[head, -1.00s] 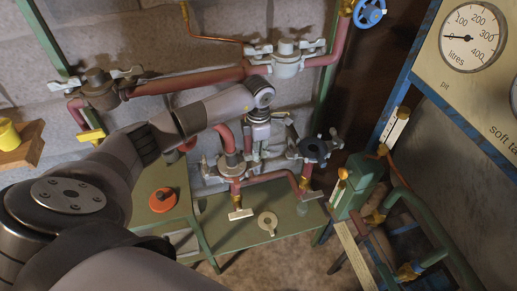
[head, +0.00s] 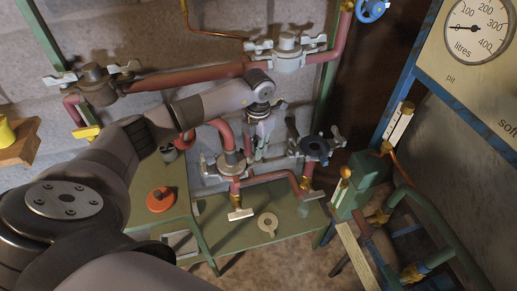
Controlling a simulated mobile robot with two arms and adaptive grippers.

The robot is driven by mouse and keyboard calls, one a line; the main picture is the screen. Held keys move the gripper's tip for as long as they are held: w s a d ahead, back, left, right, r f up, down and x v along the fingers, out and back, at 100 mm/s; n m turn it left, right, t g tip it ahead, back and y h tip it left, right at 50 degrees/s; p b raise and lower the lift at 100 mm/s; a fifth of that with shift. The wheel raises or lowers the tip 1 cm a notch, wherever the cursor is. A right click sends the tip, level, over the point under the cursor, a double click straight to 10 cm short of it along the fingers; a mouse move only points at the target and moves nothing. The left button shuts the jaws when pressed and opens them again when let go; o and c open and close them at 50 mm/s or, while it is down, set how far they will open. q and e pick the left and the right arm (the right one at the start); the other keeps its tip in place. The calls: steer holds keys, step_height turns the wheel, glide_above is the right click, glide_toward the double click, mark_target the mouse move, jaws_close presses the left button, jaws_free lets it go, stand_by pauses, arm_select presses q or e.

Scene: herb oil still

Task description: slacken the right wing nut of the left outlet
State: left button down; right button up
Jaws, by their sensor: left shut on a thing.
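The left outlet (head: 230,164) is a grey clamped flange on a red pipe, low in the middle of the head view. Its left wing nut (head: 207,166) shows at the flange's left side. My left gripper (head: 254,154) points down at the flange's right side. It is shut on the right wing nut, which its fingers mostly hide. How loose the nut is cannot be seen. The right outlet (head: 315,149), with a dark flange and pale wing nuts, stands just right of the gripper. My right gripper is not in view.
Red pipe (head: 185,80) with flanges runs along the wall above. A gauge panel (head: 450,75) and green pump (head: 352,188) stand at right.

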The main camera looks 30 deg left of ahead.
arm_select(q)
steer(key=n+b, duration=0.1)
steer(key=n, duration=0.4)
steer(key=shift+a+n, duration=0.15)
steer(key=shift+n, duration=0.15)
steer(key=shift+a+r+n+b, duration=0.1)
steer(key=shift+n+b, duration=0.25)
steer(key=shift+n, duration=1.95)
steer(key=c, duration=1.7)
jaws_free()
steer(key=shift+o, duration=0.2)
step_height(320, 180, up, 12)
